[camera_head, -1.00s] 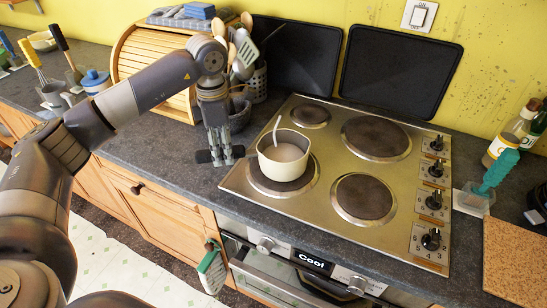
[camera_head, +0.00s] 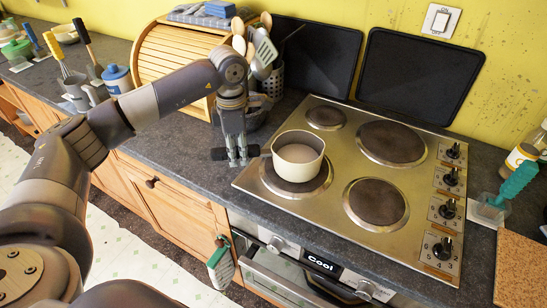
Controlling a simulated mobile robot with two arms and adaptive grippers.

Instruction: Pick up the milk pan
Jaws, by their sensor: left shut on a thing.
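The milk pan (camera_head: 298,161), cream-coloured with an open top, is upright over the front-left hotplate (camera_head: 270,183) of the steel hob. I cannot tell whether its base touches the plate. My left gripper (camera_head: 236,157) points down just left of the pan, over the worktop at the hob's left edge. It is shut on the milk pan, apparently at its handle, which is mostly hidden by the fingers. My right gripper is not in view.
Three other hotplates (camera_head: 376,204) are bare. A dark bowl (camera_head: 258,112) and a utensil holder (camera_head: 273,84) stand behind my left gripper, near the wooden bread bin (camera_head: 165,60). A teal-handled brush (camera_head: 517,182) stands at the right. The worktop left of the gripper is clear.

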